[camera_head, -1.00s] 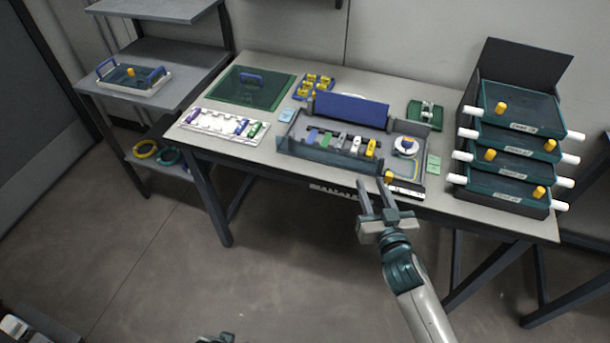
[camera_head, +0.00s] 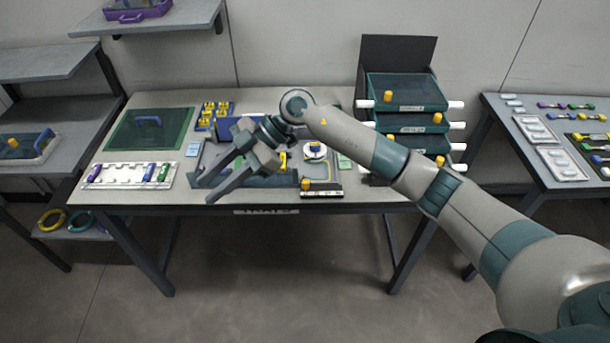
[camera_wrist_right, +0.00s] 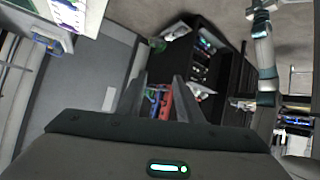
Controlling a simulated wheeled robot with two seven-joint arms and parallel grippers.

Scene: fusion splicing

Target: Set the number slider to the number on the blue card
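The number slider (camera_head: 325,194) is a dark strip with a white scale at the front edge of the table, right of the splicing tray. Its orange knob (camera_head: 305,184) sits at the strip's left end; the digits are too small to read. A light blue card (camera_head: 193,149) lies left of the tray; its number cannot be read. My right gripper (camera_head: 206,189) is open and empty, above the table's front, left of the slider. Its arm hides part of the tray. In the right wrist view, its fingers (camera_wrist_right: 160,97) are apart. A pale arm, apparently my left, shows there; its gripper (camera_wrist_right: 262,10) is unclear.
The table (camera_head: 250,203) also holds a white rack (camera_head: 130,182), a green panel (camera_head: 125,130) and stacked drawers (camera_head: 405,92) at the right. A pale green card (camera_head: 345,161) lies beside the tray. A side table (camera_head: 500,125) stands at far right.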

